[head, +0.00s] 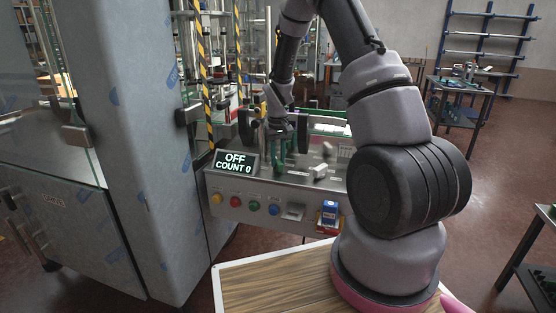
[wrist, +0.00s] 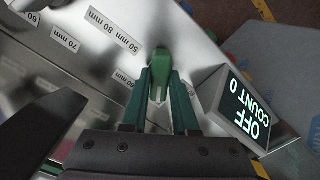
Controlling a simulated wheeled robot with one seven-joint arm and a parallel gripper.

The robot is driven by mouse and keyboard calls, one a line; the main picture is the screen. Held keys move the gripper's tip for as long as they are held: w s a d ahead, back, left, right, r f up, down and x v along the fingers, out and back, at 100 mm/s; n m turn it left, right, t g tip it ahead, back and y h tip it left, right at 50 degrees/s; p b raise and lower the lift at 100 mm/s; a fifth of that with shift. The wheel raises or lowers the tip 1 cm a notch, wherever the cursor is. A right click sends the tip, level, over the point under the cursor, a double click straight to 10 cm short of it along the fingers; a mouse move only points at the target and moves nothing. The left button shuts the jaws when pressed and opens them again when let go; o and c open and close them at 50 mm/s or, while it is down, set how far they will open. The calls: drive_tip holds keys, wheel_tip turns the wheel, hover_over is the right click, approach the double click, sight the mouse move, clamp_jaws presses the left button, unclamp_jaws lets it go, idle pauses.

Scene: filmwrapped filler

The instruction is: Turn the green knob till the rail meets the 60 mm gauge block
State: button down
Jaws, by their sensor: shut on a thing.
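The green knob (wrist: 158,66) sits upright on a bright metal plate in the wrist view. My gripper (wrist: 160,90) has its two dark green fingers closed around the knob from both sides. In the head view my gripper (head: 277,140) reaches down over the machine's top, and the knob is hard to make out. I cannot pick out the rail or the 60 mm gauge block with certainty.
A display (head: 236,161) beside the knob reads OFF, COUNT 0; it is close to my fingers in the wrist view (wrist: 250,108). The front panel has coloured buttons (head: 254,206) and a blue box (head: 330,210). A grey cabinet (head: 135,130) stands at left.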

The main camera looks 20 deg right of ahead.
sight(278, 160)
drive_tip(key=m, duration=1.2)
drive_tip(key=shift+m, duration=0.4)
idle(0.3)
drive_tip(key=c, duration=0.7)
unclamp_jaws()
drive_tip(key=shift+r, duration=0.1)
wheel_tip(278, 160, up, 11)
drive_tip(key=shift+f, duration=0.2)
drive_tip(key=shift+r, duration=0.1)
